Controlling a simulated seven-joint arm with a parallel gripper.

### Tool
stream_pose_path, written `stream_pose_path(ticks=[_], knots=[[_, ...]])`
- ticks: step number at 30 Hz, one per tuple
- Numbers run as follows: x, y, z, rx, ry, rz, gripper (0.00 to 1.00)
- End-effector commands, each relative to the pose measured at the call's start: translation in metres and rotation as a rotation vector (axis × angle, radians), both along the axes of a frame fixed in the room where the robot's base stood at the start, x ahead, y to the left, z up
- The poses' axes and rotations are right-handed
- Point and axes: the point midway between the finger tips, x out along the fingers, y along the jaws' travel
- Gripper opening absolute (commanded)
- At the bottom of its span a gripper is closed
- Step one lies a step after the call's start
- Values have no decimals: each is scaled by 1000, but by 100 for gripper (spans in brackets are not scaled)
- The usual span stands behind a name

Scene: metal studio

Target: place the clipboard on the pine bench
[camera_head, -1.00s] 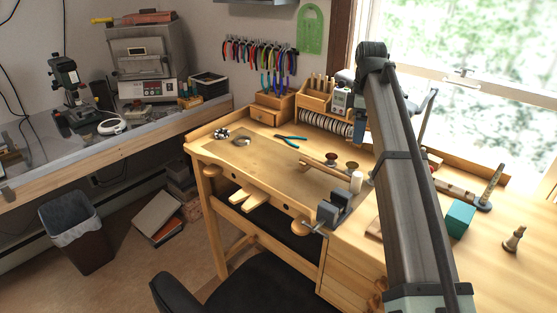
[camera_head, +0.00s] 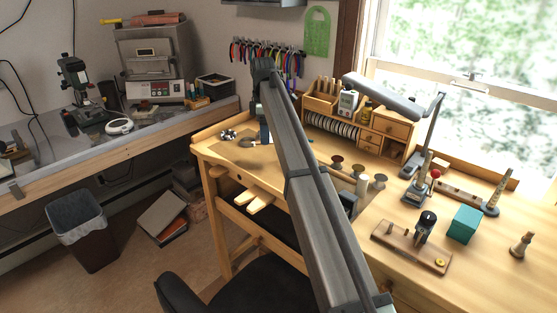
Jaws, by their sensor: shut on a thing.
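The pine bench (camera_head: 225,150) is the light wooden workbench running from the middle to the right, with tools on its top. My arm crosses its left half in front of the camera. A short dark part of my arm hangs down at its far end, over the back left of the bench. My gripper's fingers are hidden behind the arm, so I cannot see what they hold. I can make out no clipboard in this view.
A lamp (camera_head: 385,97), a wooden stand (camera_head: 410,247), a teal block (camera_head: 464,224) and spools stand on the bench's right part. Small metal items (camera_head: 228,134) lie at its left. A chair (camera_head: 220,295) stands in front. Bare wood shows at the right front.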

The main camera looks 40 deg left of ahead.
Motion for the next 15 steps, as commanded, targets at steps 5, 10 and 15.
stream_pose_path(ticks=[5, 10, 15], knots=[[-1, 0, -23, -1, 1, 1, 48], [-1, -1, -50, -1, 1, 1, 48], [0, 0, -63, -1, 1, 0, 48]])
